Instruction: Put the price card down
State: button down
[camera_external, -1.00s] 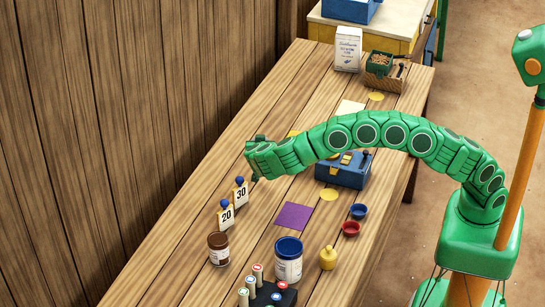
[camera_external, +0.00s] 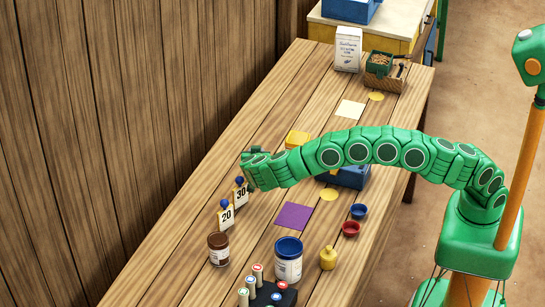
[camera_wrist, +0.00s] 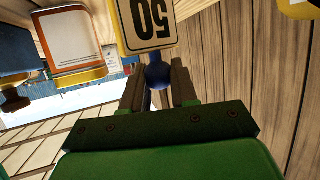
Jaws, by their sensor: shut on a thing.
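My gripper (camera_external: 252,182) is at the far side of the wooden table, right by the "30" price card (camera_external: 240,194) with its blue knob. In the wrist view, its two fingers (camera_wrist: 157,88) are shut on the blue knob of a price card marked "50" (camera_wrist: 152,22), which appears upside down there. I cannot make out the "50" card in the external view, nor whether its foot touches the table. The "20" price card (camera_external: 226,217) stands in front of the "30" card.
A brown jar (camera_external: 218,250), a blue-lidded tin (camera_external: 288,262) and a yellow bottle (camera_external: 328,258) stand nearer the camera. A purple square (camera_external: 293,216) lies on the table. A yellow block (camera_external: 298,139) and a partly hidden blue box (camera_external: 354,177) are near my arm.

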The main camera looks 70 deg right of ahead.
jog(key=shift+f, duration=0.15)
jog(key=c, duration=0.9)
grip_release()
